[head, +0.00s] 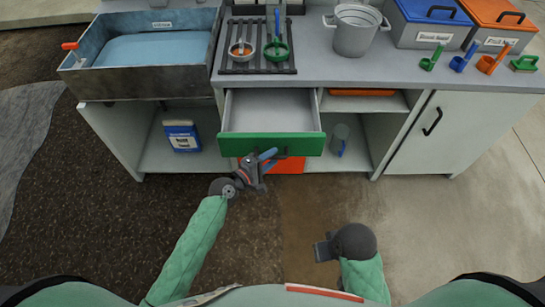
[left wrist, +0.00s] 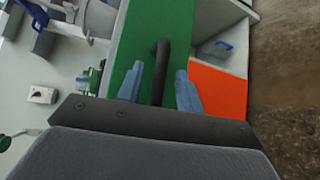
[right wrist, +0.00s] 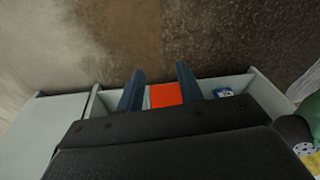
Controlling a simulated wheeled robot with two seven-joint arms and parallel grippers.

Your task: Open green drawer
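The green drawer (head: 303,145) stands pulled out below the counter in the head view. Its pale inside (head: 268,110) shows and looks empty. Its green front also fills the upper middle of the left wrist view (left wrist: 190,38). The dark bar handle (left wrist: 160,72) is on that front. My left gripper (head: 268,162) is at the drawer front. In the left wrist view its blue fingers (left wrist: 159,90) are apart, one on each side of the handle, with visible gaps. My right gripper (head: 322,248) is low in front of the cabinet, its fingers (right wrist: 158,88) apart and empty.
A grey sink (head: 95,83) is at left, and a rack (head: 238,70) with two small pans sits above the drawer. A bucket (head: 353,35) and lidded boxes stand on the counter. A blue container (head: 183,136) is on the lower shelf. The floor before the cabinet is clear.

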